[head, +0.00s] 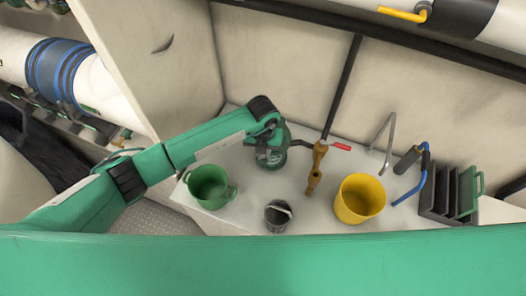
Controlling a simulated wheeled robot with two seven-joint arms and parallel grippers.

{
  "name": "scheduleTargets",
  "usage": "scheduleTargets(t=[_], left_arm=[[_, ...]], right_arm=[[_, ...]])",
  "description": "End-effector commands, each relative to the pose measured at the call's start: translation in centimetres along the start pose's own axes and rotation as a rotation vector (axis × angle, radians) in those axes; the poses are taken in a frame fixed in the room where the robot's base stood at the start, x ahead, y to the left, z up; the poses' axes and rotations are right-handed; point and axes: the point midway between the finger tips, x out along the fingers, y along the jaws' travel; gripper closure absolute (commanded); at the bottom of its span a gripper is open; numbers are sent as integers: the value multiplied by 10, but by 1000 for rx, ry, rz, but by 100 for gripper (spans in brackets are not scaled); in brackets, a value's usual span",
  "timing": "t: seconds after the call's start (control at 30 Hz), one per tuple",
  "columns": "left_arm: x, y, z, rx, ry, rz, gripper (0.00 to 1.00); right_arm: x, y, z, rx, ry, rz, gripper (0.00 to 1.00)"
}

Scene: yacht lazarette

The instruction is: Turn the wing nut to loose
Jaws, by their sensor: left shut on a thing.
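My left gripper (270,137) is at the top of a round, clear-walled strainer-like vessel (271,158) on the white counter. My left arm reaches in from the left and its hand points down over the vessel's lid. The gripper is shut on the wing nut at the top of this vessel. The nut itself is hidden under the hand, so I cannot see which way its wings point. My right gripper is not in view.
A green two-handled bucket (209,187) stands left of the vessel and a small dark bucket (278,217) in front. A brass valve (316,168) with a red lever is close on the right. Beyond are a yellow bucket (360,199) and a dark slotted rack (447,199).

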Motion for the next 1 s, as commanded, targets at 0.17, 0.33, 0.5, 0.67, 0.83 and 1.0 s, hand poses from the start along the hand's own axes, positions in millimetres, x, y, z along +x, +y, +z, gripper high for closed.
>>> scheduleTargets(t=[0.17,0.33,0.5,0.67,0.83,1.0], left_arm=[[1,1,0,-107,1,4,100],[1,1,0,-174,1,4,100],[1,1,0,-208,1,4,100],[1,1,0,-217,1,4,100],[1,1,0,-217,1,4,100],[1,1,0,-217,1,4,71]], right_arm=[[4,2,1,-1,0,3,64],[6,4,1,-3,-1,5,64],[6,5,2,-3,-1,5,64],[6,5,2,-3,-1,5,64],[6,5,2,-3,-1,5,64],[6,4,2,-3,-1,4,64]])
